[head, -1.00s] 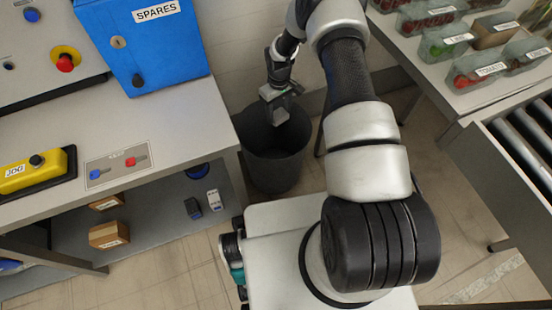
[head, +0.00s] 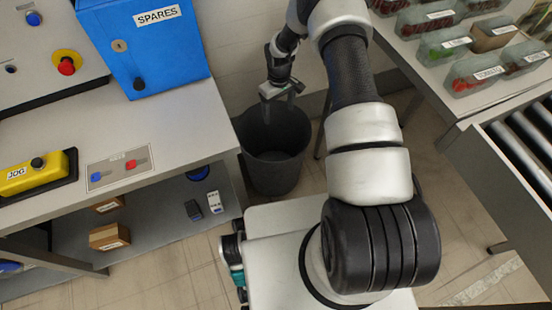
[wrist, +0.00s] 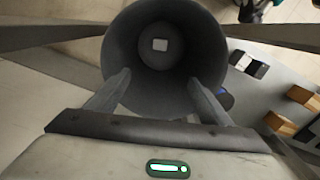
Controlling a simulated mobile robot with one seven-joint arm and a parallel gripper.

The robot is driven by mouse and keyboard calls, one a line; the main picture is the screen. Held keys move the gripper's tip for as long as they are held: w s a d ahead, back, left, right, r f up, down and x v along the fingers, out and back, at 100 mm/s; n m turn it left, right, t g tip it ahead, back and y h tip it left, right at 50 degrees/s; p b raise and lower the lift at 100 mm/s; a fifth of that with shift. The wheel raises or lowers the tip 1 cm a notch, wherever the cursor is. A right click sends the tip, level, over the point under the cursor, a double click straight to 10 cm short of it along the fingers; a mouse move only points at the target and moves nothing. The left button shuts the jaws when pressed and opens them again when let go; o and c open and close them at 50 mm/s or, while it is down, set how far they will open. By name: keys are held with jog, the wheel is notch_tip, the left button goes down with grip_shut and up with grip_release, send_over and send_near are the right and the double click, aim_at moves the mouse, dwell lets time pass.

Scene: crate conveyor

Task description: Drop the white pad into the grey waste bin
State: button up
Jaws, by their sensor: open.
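The grey waste bin (head: 272,160) stands on the floor between the left bench and the right table. My gripper (head: 279,100) is above the bin's far rim, pointing down. In the wrist view my gripper (wrist: 158,85) is open, its two fingers apart with nothing between them. The white pad (wrist: 160,45) lies inside the bin (wrist: 118,60), on its bottom as the wrist view shows it. In the head view I cannot make out the pad.
A blue SPARES box (head: 145,40) and a yellow JOG unit (head: 36,172) are on the left bench (head: 150,120). Cartons and small items lie on the shelf (head: 150,230) below. Clear tubs (head: 480,72) and a roller conveyor (head: 525,135) are at the right.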

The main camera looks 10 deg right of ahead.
notch_tip(320, 180, up, 15)
jog(key=p, duration=0.3)
jog(key=shift+f, duration=0.15)
